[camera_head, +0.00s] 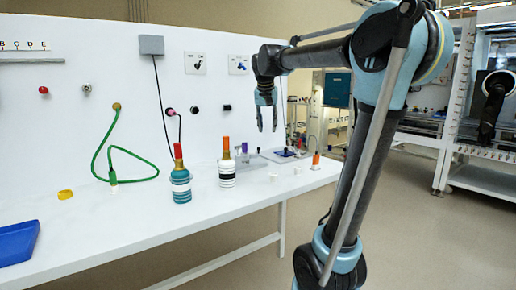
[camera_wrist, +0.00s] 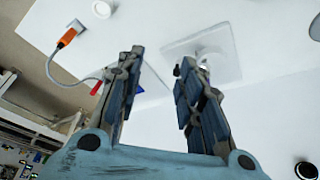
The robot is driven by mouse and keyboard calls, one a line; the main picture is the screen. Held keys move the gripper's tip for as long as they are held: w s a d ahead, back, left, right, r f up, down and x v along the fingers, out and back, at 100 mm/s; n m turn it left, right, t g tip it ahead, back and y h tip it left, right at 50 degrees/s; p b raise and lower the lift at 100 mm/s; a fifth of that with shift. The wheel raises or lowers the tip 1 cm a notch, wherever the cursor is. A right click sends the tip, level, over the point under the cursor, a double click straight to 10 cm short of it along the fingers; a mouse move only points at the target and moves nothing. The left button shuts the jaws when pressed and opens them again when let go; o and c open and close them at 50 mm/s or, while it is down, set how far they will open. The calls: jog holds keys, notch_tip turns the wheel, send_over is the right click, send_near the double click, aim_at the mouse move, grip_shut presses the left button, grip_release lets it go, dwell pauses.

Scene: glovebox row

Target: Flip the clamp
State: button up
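My gripper (camera_head: 267,126) hangs fingers-down above the far right part of the bench, apart from the bench top. In the wrist view its two fingers (camera_wrist: 161,60) are spread with a gap and nothing held between them. I cannot clearly make out the clamp. A small red-tipped part (camera_wrist: 97,88) shows just left of the left finger, partly hidden by it. A pale square plate with a raised round part (camera_wrist: 205,45) lies beyond the right finger.
The white bench (camera_head: 130,220) also bears a teal-banded bottle (camera_head: 180,188), a white banded bottle (camera_head: 227,174) and a blue tray (camera_head: 18,242). An orange connector (camera_wrist: 68,38) with a grey cable lies left of my fingers. A green hose (camera_head: 97,165) hangs from the panel.

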jog(key=w+a+r, duration=0.4)
jog(key=w+a, duration=0.1)
jog(key=w, duration=0.1)
jog(key=x, duration=1.7)
jog(key=shift+w+d+f, duration=0.15)
jog(key=shift+w+d, duration=0.05)
jog(key=shift+d, duration=0.05)
grip_shut()
